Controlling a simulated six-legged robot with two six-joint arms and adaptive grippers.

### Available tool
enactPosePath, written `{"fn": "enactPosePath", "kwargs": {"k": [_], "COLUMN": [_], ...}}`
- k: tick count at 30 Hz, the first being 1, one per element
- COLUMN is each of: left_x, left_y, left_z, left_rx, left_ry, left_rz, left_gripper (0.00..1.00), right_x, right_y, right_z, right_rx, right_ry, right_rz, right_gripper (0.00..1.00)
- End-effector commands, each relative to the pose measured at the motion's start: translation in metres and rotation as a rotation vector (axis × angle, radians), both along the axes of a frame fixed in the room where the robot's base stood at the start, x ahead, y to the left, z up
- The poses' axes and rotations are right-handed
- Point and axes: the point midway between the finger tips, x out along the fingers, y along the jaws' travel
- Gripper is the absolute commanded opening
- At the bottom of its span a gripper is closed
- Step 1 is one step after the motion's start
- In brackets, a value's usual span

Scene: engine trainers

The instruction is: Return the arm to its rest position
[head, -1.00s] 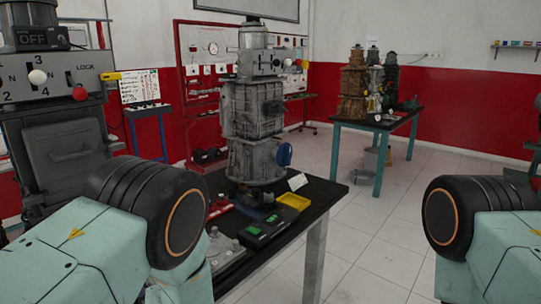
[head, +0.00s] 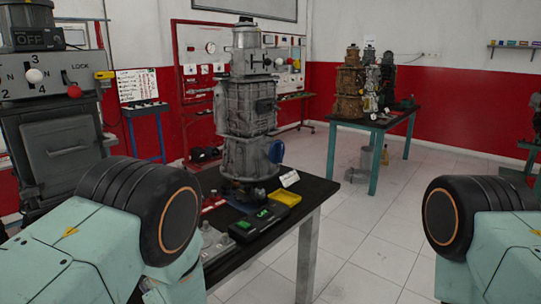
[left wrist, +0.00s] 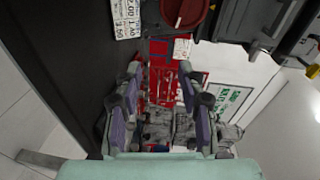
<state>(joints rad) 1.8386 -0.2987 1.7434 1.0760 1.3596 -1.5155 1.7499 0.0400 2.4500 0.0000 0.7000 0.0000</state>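My left arm (head: 75,250) and right arm (head: 500,245) are both bent in the lower corners of the head view, each with a black joint cover. Neither gripper shows there. In the left wrist view my left gripper (left wrist: 161,75) is open, its two purple-padded fingers apart. Nothing is held between the fingers. Grey metal parts (left wrist: 172,124) and a red surface show behind them; their distance from the fingers cannot be judged. My right gripper is out of sight.
A tall grey gearbox (head: 246,120) stands on a black-topped table (head: 315,190) ahead, with a yellow tray (head: 284,197) and a dark green-marked box (head: 258,222) beside it. A control panel (head: 50,80) is close on the left. Tiled floor (head: 375,235) is open to the right.

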Motion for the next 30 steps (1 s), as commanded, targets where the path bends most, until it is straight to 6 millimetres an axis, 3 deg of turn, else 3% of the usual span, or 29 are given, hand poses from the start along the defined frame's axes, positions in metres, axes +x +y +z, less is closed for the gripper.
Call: {"fn": "enactPosePath", "kwargs": {"k": [5,11,14,17,21,24,27,30], "left_x": [-0.009,-0.053,-0.093,-0.147,-0.234,-0.293,-0.339,-0.369], "left_y": [-0.01,-0.022,-0.027,-0.034,-0.044,-0.052,-0.059,-0.063], "left_z": [-0.032,-0.094,-0.128,-0.159,-0.187,-0.195,-0.195,-0.193], "left_rx": [-0.232,-0.616,-0.813,-1.001,-1.206,-1.297,-1.341,-1.362], "left_ry": [-0.027,0.029,0.099,0.191,0.342,0.45,0.552,0.62], "left_rz": [-0.066,-0.067,-0.006,0.104,0.307,0.443,0.528,0.567], "left_gripper": [0.4,0.4,0.4,0.4,0.4,0.4,0.4,0.4], "right_x": [0.0,0.0,0.0,0.0,0.0,0.0,0.0,0.0], "right_y": [0.0,0.0,0.0,0.0,0.0,0.0,0.0,0.0], "right_z": [0.0,-0.003,-0.006,-0.009,-0.014,-0.018,-0.021,-0.024], "right_rx": [0.0,0.0,0.0,0.0,0.0,0.0,0.0,0.0], "right_ry": [0.0,0.0,0.0,0.0,0.0,0.0,0.0,0.0], "right_rz": [0.0,0.0,0.0,0.0,0.0,0.0,0.0,0.0], "right_gripper": [0.4,0.4,0.4,0.4,0.4,0.4,0.4,0.4]}}
